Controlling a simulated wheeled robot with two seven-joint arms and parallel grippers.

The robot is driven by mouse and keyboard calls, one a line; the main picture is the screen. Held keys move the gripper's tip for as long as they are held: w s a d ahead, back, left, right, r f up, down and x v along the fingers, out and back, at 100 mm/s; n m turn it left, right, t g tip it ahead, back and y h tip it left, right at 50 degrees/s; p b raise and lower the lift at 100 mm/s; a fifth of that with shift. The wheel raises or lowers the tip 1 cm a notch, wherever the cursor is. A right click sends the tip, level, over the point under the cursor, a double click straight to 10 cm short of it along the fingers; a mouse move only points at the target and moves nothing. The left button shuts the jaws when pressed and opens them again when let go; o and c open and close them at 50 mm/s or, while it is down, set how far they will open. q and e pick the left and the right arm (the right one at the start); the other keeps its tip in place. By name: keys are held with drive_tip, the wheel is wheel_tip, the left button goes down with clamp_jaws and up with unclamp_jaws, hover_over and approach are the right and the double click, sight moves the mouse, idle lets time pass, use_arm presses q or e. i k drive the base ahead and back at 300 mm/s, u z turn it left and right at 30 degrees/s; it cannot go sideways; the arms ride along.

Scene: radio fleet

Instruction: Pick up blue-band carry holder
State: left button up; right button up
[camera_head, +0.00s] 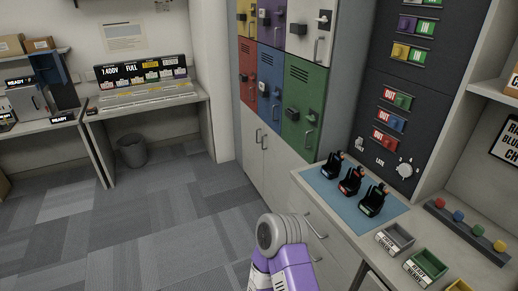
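Three black carry holders stand in a row on a blue mat (322,187) on the counter at the right. The leftmost holder (332,166) has a band that is too small to read clearly but looks bluish. The middle holder (350,182) shows red and the nearest holder (373,201) shows green. All three look upright and apart from one another. A purple and grey link of one of my arms shows at the bottom centre, in front of the counter. Neither gripper can be seen.
A grey tray (384,241) and a green tray (413,267) sit on the counter nearer me. A bar with several coloured knobs (430,207) lies to their right. Coloured lockers (270,90) stand behind. A bin (132,153) stands by the far desk. The carpet at left is clear.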

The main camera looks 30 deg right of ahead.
sight(335, 167)
drive_tip(key=z, duration=0.1)
drive_tip(key=i, duration=1.7)
drive_tip(key=z, duration=0.75)
